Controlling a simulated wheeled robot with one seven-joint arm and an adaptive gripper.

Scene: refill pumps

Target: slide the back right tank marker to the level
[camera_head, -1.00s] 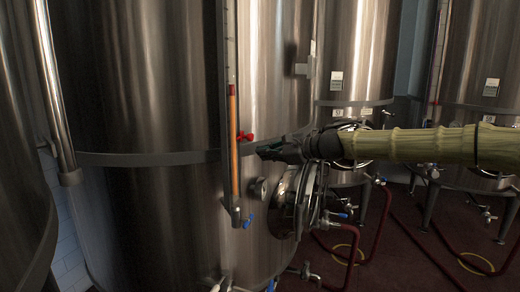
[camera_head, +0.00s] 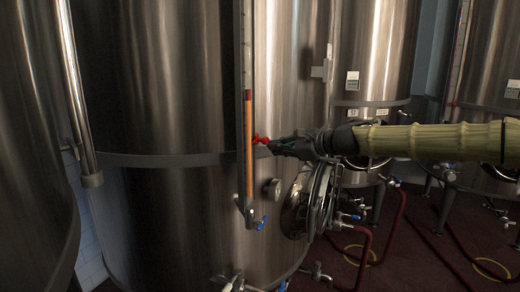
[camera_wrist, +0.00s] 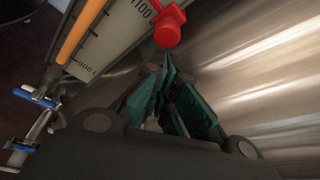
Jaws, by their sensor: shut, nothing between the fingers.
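The red marker (camera_head: 260,139) sits on the sight-gauge of the large steel tank (camera_head: 170,100). In the head view it stands below the top of the orange liquid column (camera_head: 249,150). In the wrist view the red marker (camera_wrist: 169,24) is at the top, beside the scale (camera_wrist: 110,38) near the 1100 figure. My gripper (camera_head: 272,145) points left at the marker, its tip very close to it. In the wrist view its dark green fingers (camera_wrist: 168,75) are together with nothing between them, just below the marker. Whether they touch it, I cannot tell.
A round gauge (camera_head: 274,189) and a manway hatch (camera_head: 300,205) are on the tank under my arm. A blue-handled valve (camera_head: 263,223) is at the gauge's foot. Other tanks (camera_head: 375,60) stand behind, with red hoses (camera_head: 395,225) on the floor.

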